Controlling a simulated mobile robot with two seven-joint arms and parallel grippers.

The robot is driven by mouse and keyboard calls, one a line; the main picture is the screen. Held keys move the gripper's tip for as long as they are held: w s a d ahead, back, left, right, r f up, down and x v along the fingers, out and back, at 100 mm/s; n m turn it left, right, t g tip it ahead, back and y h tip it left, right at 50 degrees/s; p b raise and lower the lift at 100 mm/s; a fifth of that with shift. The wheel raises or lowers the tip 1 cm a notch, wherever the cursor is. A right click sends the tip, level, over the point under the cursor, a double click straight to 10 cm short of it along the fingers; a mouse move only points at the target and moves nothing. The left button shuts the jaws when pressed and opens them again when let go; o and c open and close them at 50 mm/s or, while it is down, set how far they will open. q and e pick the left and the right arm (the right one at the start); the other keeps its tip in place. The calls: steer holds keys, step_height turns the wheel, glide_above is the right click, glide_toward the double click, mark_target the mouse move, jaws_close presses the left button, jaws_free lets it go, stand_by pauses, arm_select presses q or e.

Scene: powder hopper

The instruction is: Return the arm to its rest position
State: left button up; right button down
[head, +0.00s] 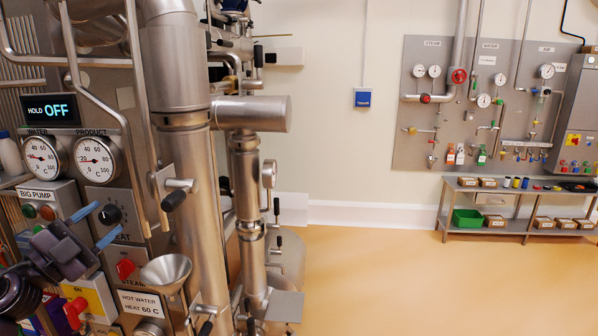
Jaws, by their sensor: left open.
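My left gripper (109,218) shows at the lower left, with a dark purple body and two blue fingers spread apart. It is open, with nothing seen between the fingers. In the picture it lies in front of the steel machine's control panel, and its fingers overlap the panel near a black rotary knob (111,214). I cannot tell whether the fingers touch the panel. Part of my left arm shows dark in the bottom left corner. My right gripper is not in view.
A metal funnel (165,272) sits right of the gripper, above a hot water label (140,304). Two dials (97,159) and a display reading HOLD OFF (50,110) are above. Thick steel pipes (188,140) stand to the right. The floor (430,285) beyond is clear.

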arm_select(q)
steer(key=s+d+f+n+y, duration=0.1)
steer(key=s+f+n+y, duration=0.35)
steer(key=f, duration=0.55)
steer(key=s+f+n+g+y, duration=0.1)
steer(key=s+f+n+y, duration=0.25)
steer(key=f+n, duration=0.4)
steer(key=s+d+f+n+y, duration=0.1)
steer(key=s+f+n+y, duration=0.25)
steer(key=f, duration=0.75)
steer(key=s+d+f+n+g, duration=0.1)
steer(key=s+d+f+g, duration=0.2)
steer(key=s+f, duration=0.4)
steer(key=s+d+f+n+g, duration=0.1)
steer(key=s+d+f+g, duration=0.2)
steer(key=s+f, duration=0.4)
steer(key=shift+d+n+g+y, duration=0.3)
steer(key=shift+d+n+y, duration=0.05)
steer(key=shift+d, duration=0.45)
steer(key=shift+f, duration=0.1)
steer(key=shift+c, duration=0.3)
steer(key=shift+c, duration=0.4)
